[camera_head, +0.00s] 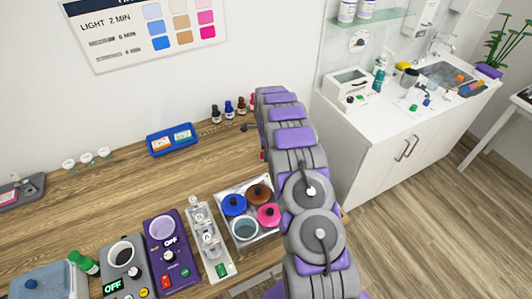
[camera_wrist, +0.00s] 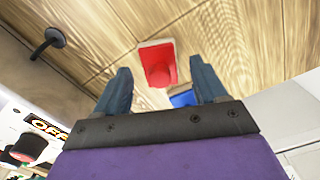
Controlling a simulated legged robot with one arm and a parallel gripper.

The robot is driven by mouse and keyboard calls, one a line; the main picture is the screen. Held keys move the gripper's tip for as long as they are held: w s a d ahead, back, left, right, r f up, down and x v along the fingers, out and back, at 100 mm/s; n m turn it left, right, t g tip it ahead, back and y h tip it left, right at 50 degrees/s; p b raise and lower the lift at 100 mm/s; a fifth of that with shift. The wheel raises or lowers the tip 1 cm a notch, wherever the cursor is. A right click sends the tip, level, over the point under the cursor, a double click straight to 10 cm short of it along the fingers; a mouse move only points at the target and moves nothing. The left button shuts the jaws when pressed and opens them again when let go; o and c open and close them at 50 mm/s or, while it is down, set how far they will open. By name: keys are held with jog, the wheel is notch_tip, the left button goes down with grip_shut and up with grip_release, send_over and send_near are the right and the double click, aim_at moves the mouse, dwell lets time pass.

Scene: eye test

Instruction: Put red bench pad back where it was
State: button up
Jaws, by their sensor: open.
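In the wrist view, a red piece (camera_wrist: 148,52), seemingly the red bench pad, lies on the wooden bench with a rounded red part on it. I cannot tell whether that part is separate. My gripper (camera_wrist: 160,68) is open, with its two grey-blue fingers apart. The red piece shows between and beyond the fingertips, with nothing visibly held. A blue piece (camera_wrist: 183,99) shows below it, near the right finger. In the head view my arm hides the gripper and most of that area. Only a small red sliver (camera_head: 263,155) shows at the arm's left edge.
A tray (camera_head: 222,192) with several round pots stands close left of my arm. A purple device (camera_head: 157,255) and a white stand (camera_head: 222,268) are nearby. Small bottles (camera_head: 228,108) and a blue tray (camera_head: 155,153) stand toward the wall. The bench's left middle is mostly clear.

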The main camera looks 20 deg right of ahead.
notch_tip(320, 180, up, 10)
jog(key=s+a+r+n+g, duration=0.1)
jog(key=s+a+r+n, duration=0.55)
jog(key=s+r, duration=0.3)
jog(key=s+a+r+n, duration=0.5)
jog(key=s+a+r, duration=0.2)
jog(key=s+r, duration=0.3)
jog(key=s+a+n, duration=0.3)
jog(key=s+n, duration=0.2)
jog(key=s, duration=1)
jog(key=s+a+n, duration=0.2)
jog(key=s+n, duration=0.3)
jog(key=s, duration=1)
jog(key=shift+s+a+r+n+g+p, duration=0.25)
jog(key=shift+s+a+n+g+p, duration=0.05)
jog(key=shift+a+n+g+p, duration=0.1)
notch_tip(320, 180, down, 4)
jog(key=b, duration=0.4)
jog(key=shift+f, duration=0.2)
